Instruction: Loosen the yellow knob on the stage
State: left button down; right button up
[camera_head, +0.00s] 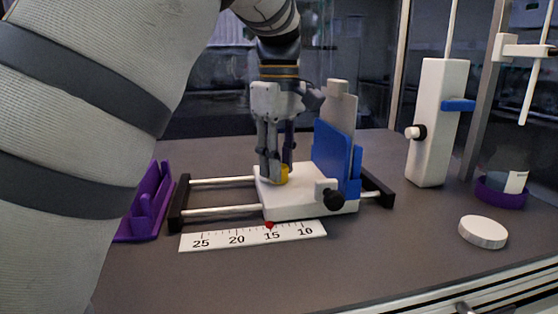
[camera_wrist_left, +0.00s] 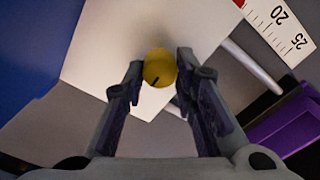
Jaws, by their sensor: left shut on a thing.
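The yellow knob (camera_head: 283,174) sits on top of the white stage (camera_head: 305,203), which rides on two rails between black end blocks. My left gripper (camera_head: 275,176) points straight down over the stage, with its fingers on either side of the knob. In the left wrist view, the round knob (camera_wrist_left: 160,68) with a dark mark lies between the fingertips (camera_wrist_left: 160,75) of the left gripper. The fingers are shut on the knob and partly hide it in the head view. The right gripper is not in view.
A blue plate (camera_head: 336,155) stands on the stage just right of the gripper. A white scale (camera_head: 253,235) with a red pointer lies in front. A purple holder (camera_head: 150,205) is at left. A white stand (camera_head: 437,120) and a white cap (camera_head: 483,231) are at right.

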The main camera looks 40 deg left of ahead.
pick_arm(q)
jog(key=c, duration=1.3)
grip_release()
notch_tip(320, 180, up, 12)
